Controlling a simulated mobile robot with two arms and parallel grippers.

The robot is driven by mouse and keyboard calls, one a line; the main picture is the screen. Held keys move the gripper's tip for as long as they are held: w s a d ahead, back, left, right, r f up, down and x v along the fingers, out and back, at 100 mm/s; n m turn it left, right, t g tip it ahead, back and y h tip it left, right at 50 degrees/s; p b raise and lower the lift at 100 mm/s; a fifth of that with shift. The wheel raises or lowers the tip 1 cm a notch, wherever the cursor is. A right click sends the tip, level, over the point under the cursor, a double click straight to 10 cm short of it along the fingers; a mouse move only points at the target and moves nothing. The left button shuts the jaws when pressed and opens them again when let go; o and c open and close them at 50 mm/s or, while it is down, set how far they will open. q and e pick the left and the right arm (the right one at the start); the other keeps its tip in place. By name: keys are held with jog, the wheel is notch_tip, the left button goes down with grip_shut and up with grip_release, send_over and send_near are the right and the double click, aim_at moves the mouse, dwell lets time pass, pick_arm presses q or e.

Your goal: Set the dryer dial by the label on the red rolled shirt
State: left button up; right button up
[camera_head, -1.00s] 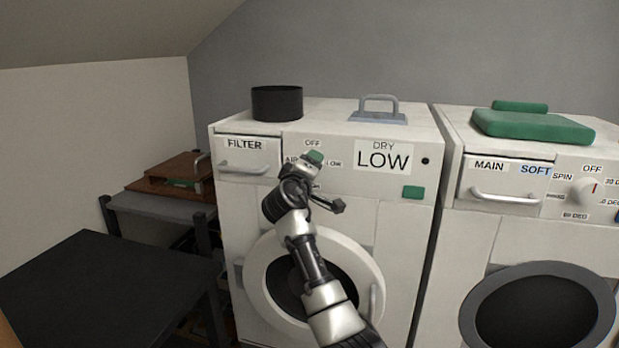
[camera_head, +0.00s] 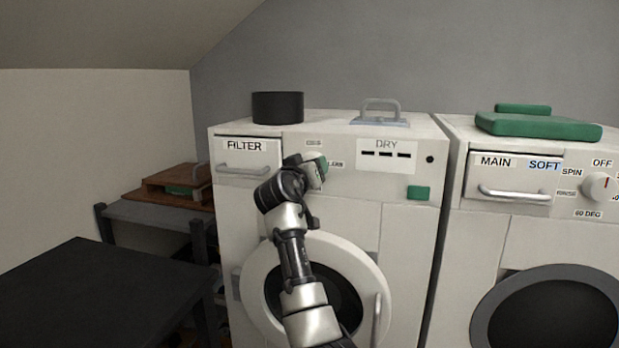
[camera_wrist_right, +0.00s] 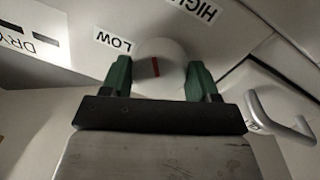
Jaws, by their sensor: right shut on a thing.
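The dryer (camera_head: 410,235) stands ahead, its dial hidden behind my right gripper in the head view. My right gripper (camera_head: 316,170) is at the dial. In the right wrist view the white round dial (camera_wrist_right: 160,60) with a short red mark sits between the green fingertips of my gripper (camera_wrist_right: 160,82), which is shut on it. A LOW label (camera_wrist_right: 115,41) and a HIGH label (camera_wrist_right: 194,10) lie around the dial. The mark does not point clearly at either. The dryer's DRY display (camera_head: 388,155) shows dashes. The red rolled shirt and my left gripper are not in view.
A FILTER drawer (camera_head: 242,157) is left of the dial and a green button (camera_head: 418,193) to its right. A black pot (camera_head: 278,108) stands on the dryer. A washer (camera_head: 550,225) is at right. A dark table (camera_head: 80,290) is at lower left.

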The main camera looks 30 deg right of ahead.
pick_arm(q)
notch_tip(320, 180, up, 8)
jog(key=b, duration=0.2)
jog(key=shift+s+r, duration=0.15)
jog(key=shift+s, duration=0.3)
pick_arm(e)
jog(key=shift+w+m, duration=0.1)
jog(key=shift+m, duration=3.2)
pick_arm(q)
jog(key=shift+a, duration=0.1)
pick_arm(e)
jog(key=o, duration=0.9)
jog(key=shift+a, duration=0.1)
jog(key=v, duration=1)
jog(key=shift+a+r, duration=0.25)
jog(key=shift+a, duration=0.05)
